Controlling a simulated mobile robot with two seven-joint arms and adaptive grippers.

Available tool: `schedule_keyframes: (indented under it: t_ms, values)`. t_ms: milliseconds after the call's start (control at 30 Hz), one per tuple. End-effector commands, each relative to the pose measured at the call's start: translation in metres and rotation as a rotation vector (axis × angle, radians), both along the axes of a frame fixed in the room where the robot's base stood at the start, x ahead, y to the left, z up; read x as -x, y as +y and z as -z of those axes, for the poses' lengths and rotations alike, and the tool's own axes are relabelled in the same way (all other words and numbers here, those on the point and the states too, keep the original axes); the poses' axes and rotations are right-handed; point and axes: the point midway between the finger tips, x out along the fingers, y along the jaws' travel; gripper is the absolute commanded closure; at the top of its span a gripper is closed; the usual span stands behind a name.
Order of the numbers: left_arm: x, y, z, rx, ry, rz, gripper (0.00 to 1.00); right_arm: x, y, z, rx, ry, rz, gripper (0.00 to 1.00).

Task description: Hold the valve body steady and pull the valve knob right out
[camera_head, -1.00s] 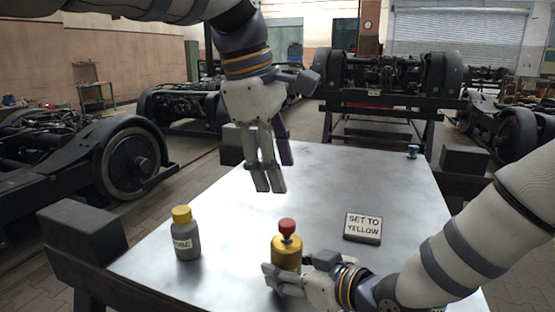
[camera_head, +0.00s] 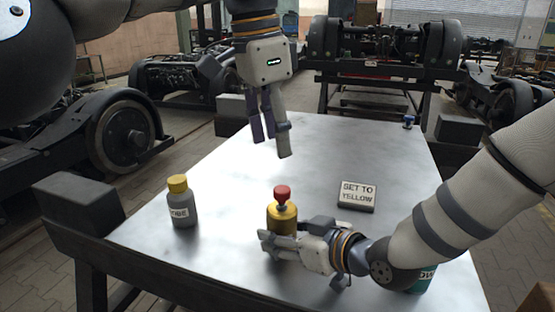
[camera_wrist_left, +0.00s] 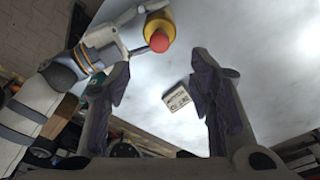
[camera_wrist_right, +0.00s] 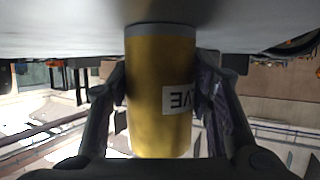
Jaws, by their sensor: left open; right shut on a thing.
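The yellow valve body (camera_head: 281,219) stands upright on the metal table, with the red valve knob (camera_head: 283,194) on its top. My right gripper (camera_head: 272,243) is shut on the valve body low down. The right wrist view shows the body (camera_wrist_right: 158,90) between the fingers, with part of a label. My left gripper (camera_head: 270,140) is open and empty, pointing down above the table, behind and higher than the knob.
A grey bottle with a yellow cap (camera_head: 182,203) stands at the left. A small blue item (camera_head: 408,121) stands at the far right. A teal object (camera_head: 421,281) is partly hidden by my right arm.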

Motion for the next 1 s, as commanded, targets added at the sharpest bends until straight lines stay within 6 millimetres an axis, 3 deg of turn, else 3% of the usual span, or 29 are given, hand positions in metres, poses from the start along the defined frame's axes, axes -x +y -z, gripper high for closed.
schedule_keyframes:
  t_ms: [200, 400, 767, 1000]
  values:
    - [-0.002, -0.007, 0.053, 0.000, 0.004, 0.000, 0.51, 0.000, 0.000, 0.000, 0.000, 0.000, 0.000, 0.85]
    - [-0.005, -0.011, 0.085, 0.002, 0.002, -0.002, 0.51, 0.000, 0.000, 0.000, 0.001, 0.001, 0.000, 0.85]
    - [-0.006, -0.013, 0.094, 0.001, -0.002, -0.002, 0.51, 0.000, 0.000, 0.000, 0.001, 0.001, 0.000, 0.85]
    - [-0.006, -0.013, 0.094, 0.001, -0.002, -0.002, 1.00, 0.000, 0.000, 0.000, 0.001, 0.001, 0.000, 0.85]
